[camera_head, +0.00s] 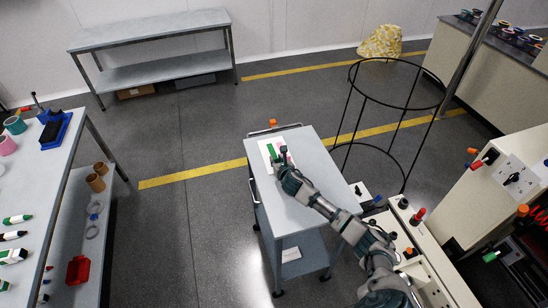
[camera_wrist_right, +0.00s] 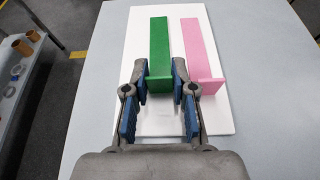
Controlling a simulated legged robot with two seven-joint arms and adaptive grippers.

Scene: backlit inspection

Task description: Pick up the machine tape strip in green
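The green tape strip (camera_wrist_right: 160,45) lies on a white board, with a small raised lip at its near end. It also shows in the head view (camera_head: 271,151). A pink strip (camera_wrist_right: 196,48) lies to its right. The white board (camera_wrist_right: 142,22) rests on the grey cart top (camera_head: 297,208). My right gripper (camera_wrist_right: 160,75) is open, with its blue-padded fingers on either side of the green strip's near end. I cannot tell whether the fingers touch it. In the head view my right gripper (camera_head: 282,167) is over the board's near part. My left gripper is not in view.
A table (camera_head: 50,175) with bottles and tape rolls stands at the left. A black wire hoop frame (camera_head: 357,105) stands right of the cart. An orange knob-like thing (camera_head: 272,123) is at the cart's far edge. The cart top's near part is bare.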

